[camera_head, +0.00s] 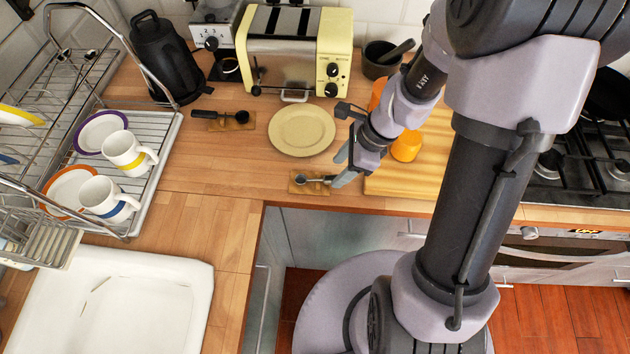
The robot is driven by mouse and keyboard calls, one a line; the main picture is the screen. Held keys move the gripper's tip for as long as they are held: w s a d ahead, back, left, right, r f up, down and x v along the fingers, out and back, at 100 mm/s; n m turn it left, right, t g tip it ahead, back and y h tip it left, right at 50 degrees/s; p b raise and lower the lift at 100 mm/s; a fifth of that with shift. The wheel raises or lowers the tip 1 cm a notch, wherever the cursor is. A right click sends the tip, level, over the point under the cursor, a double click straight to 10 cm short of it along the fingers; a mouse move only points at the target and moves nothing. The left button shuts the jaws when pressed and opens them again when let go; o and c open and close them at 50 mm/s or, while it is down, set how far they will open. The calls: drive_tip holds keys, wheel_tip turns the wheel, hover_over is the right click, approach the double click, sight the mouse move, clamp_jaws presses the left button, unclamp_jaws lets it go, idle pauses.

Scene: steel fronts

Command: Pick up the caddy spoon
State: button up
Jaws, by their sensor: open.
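A small spoon with a dark round bowl and a short pale handle, which looks like the caddy spoon (302,180), lies on a small brown mat (296,188) near the counter's front edge. My gripper (341,168) is open and empty just to the right of it, with its fingers angled down and left. One fingertip comes close to the handle end; I cannot tell whether they touch. A second spoon, black with a longer handle (205,114), lies on another brown mat farther back left.
A cream plate (301,130) lies behind the gripper. A cutting board (400,186) with an orange cup (406,147) is to the right. A yellow toaster (294,50), black kettle (160,55) and dish rack (160,160) stand behind and left. Counter left of the spoon is clear.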

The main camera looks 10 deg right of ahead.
sight(332, 178)
drive_tip(key=b+x, duration=0.1)
drive_tip(key=x, duration=0.2)
drive_tip(key=b+x, duration=0.1)
drive_tip(key=x, duration=0.1)
drive_tip(key=shift+w+d+f+b, duration=0.2)
drive_tip(key=shift+w+f+b, duration=0.15)
drive_tip(key=shift+r, duration=0.1)
clamp_jaws()
